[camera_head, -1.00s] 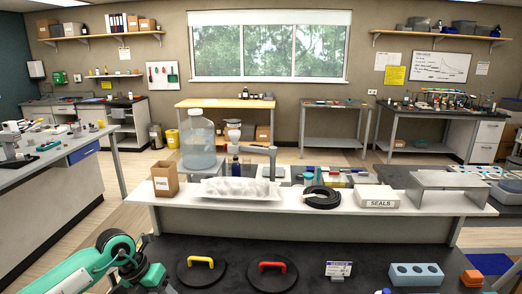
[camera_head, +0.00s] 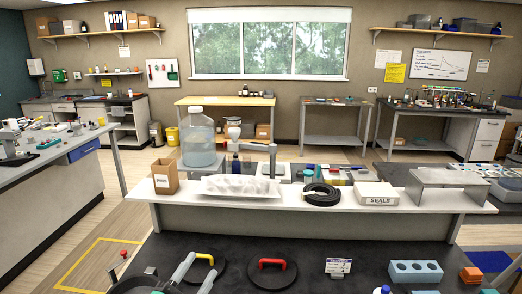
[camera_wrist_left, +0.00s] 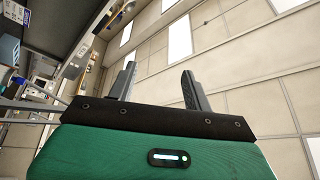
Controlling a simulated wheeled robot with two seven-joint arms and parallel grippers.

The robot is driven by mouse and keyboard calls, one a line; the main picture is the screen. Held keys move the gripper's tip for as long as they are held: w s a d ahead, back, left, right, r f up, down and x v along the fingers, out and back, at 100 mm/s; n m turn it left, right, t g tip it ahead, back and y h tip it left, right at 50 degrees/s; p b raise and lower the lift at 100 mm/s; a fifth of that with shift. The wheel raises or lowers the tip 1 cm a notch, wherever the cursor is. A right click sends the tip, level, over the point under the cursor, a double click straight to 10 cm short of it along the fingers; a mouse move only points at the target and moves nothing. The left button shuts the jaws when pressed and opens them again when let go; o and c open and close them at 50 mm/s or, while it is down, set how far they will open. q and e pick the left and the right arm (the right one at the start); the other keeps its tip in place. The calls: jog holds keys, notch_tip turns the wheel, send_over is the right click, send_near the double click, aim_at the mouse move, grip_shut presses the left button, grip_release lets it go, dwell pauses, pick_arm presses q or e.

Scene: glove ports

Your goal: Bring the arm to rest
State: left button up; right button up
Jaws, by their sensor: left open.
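My left gripper (camera_head: 206,260) shows at the bottom left of the head view, its two grey fingers apart and pointing up. One finger overlaps the black round cover with the yellow handle (camera_head: 205,258) from this viewpoint; I cannot tell how far apart they are in depth. In the left wrist view the gripper (camera_wrist_left: 158,70) is open with nothing between its fingers, and the ceiling lies beyond them. The rest of my left arm is mostly below the picture. My right gripper is not in view.
A raised white shelf (camera_head: 330,208) behind holds a box marked SEALS (camera_head: 377,195) and a hose coil (camera_head: 321,195).

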pick_arm(q)
jog(key=s+a+f+n+g+y, duration=0.3)
jog(key=s+a+f+n+y, duration=0.1)
jog(key=a+f+n+y, duration=0.4)
jog(key=s+a+f+n+g+y, duration=0.1)
jog(key=s+f+n+g, duration=0.2)
jog(key=s+f+g, duration=0.6)
jog(key=s+f+n+g, duration=0.35)
jog(key=s+f, duration=0.35)
jog(key=s, duration=0.7)
notch_tip(320, 180, down, 31)
jog(key=g, duration=0.2)
jog(key=s+a+f+m+g, duration=0.1)
jog(key=s+a+f, duration=0.2)
jog(key=s+f, duration=1.7)
jog(key=shift+a+f, duration=0.15)
jog(key=shift+a, duration=0.05)
